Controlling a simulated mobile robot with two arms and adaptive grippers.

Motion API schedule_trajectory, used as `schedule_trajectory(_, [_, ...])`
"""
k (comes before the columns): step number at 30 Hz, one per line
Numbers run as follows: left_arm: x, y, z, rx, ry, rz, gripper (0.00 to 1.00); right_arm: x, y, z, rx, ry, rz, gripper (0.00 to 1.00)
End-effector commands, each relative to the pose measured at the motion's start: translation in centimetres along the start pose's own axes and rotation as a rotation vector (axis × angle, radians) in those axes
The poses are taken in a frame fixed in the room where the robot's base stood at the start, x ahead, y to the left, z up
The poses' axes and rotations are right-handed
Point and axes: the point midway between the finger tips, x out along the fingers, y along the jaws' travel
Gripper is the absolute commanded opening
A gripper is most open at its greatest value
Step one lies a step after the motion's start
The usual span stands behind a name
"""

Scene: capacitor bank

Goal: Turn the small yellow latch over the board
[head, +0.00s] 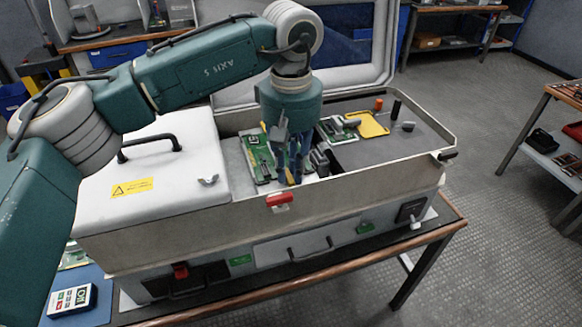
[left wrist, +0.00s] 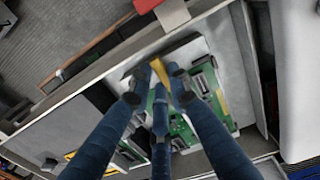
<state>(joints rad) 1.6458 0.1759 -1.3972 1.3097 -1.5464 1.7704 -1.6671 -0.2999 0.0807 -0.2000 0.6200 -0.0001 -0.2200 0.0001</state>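The small yellow latch (left wrist: 160,71) shows in the left wrist view as a narrow bar over the green board (left wrist: 182,128), between my fingertips. In the head view a bit of the yellow latch (head: 290,176) shows low among the fingers, mostly hidden. The green board (head: 259,155) lies in the open bay of the grey case. My left gripper (head: 292,172) points down into this bay with its blue fingers around the latch. The fingers look spread, with gaps beside the latch; contact cannot be made out. My right gripper is not in view.
The case wall (head: 330,195) with a red catch (head: 279,201) stands just in front of the gripper. A closed white lid (head: 150,165) with a handle is to the left. Another board (head: 338,129) and a yellow plate (head: 371,124) lie to the right.

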Motion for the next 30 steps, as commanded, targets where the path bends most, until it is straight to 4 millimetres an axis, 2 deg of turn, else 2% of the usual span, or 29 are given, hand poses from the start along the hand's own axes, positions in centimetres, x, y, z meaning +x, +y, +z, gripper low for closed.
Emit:
schedule_trajectory(10, [-0.2,0.0,-0.1,-0.002,0.003,0.002,0.26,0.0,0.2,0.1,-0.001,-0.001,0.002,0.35])
schedule_trajectory(13, [-0.9,0.1,-0.1,-0.003,0.004,0.003,0.26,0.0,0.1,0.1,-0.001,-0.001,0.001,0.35])
schedule_trajectory(17, [-3.1,0.1,-0.1,-0.002,0.005,0.004,0.26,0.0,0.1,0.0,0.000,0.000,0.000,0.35])
schedule_trajectory(24, [-8.3,0.1,-0.1,-0.004,0.007,0.005,0.26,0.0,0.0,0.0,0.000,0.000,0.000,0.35])
schedule_trajectory(30, [-11.3,0.1,-0.1,-0.004,0.005,0.005,0.26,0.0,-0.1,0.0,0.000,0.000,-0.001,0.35])
